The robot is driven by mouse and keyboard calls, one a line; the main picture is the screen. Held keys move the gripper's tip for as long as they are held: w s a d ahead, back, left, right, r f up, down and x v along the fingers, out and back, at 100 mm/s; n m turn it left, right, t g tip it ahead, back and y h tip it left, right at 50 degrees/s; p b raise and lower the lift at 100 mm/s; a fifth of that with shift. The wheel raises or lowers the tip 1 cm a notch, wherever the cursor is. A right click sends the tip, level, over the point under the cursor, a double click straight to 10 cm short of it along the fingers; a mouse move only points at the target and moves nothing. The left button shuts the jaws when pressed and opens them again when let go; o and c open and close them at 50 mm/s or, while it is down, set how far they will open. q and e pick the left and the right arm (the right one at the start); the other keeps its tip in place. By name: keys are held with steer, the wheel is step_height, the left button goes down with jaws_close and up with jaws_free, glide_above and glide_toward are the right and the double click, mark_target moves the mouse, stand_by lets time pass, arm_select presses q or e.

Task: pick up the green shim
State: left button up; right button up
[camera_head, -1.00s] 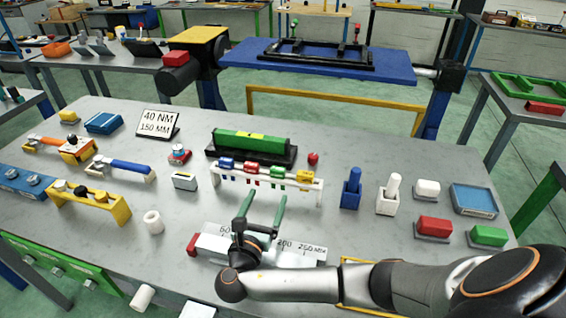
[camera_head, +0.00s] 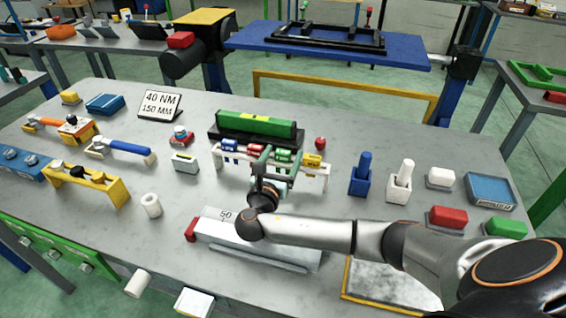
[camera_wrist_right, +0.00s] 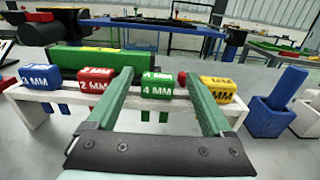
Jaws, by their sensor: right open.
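The green shim, labelled 4 MM (camera_wrist_right: 158,86), sits on a white rack (camera_wrist_right: 28,97) between a red 2 MM shim (camera_wrist_right: 96,80) and a yellow shim (camera_wrist_right: 217,89). In the head view the green shim (camera_head: 283,155) is partly behind my right gripper (camera_head: 277,155). In the wrist view my right gripper (camera_wrist_right: 160,79) is open, with one green finger on each side of the green shim. I cannot tell whether the fingers touch it. My left gripper is out of view.
A blue 3 MM shim (camera_wrist_right: 38,77) is at the rack's left end. A long green block (camera_head: 256,125) lies behind the rack. A blue post (camera_head: 362,174) and white post (camera_head: 401,183) stand to the right. A grey marked bar (camera_head: 255,243) lies in front.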

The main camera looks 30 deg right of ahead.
mark_target(284, 152)
steer(key=w+d+b, duration=0.1)
steer(key=w+d+f+b, duration=0.1)
steer(key=b, duration=0.1)
steer(key=shift+w+d+b, duration=0.3)
steer(key=shift+w+d, duration=0.05)
steer(key=shift+d, duration=0.05)
steer(key=shift+w+d+r, duration=0.15)
steer(key=shift+w+d, duration=0.1)
steer(key=shift+d, duration=0.05)
steer(key=shift+c, duration=0.3)
jaws_close()
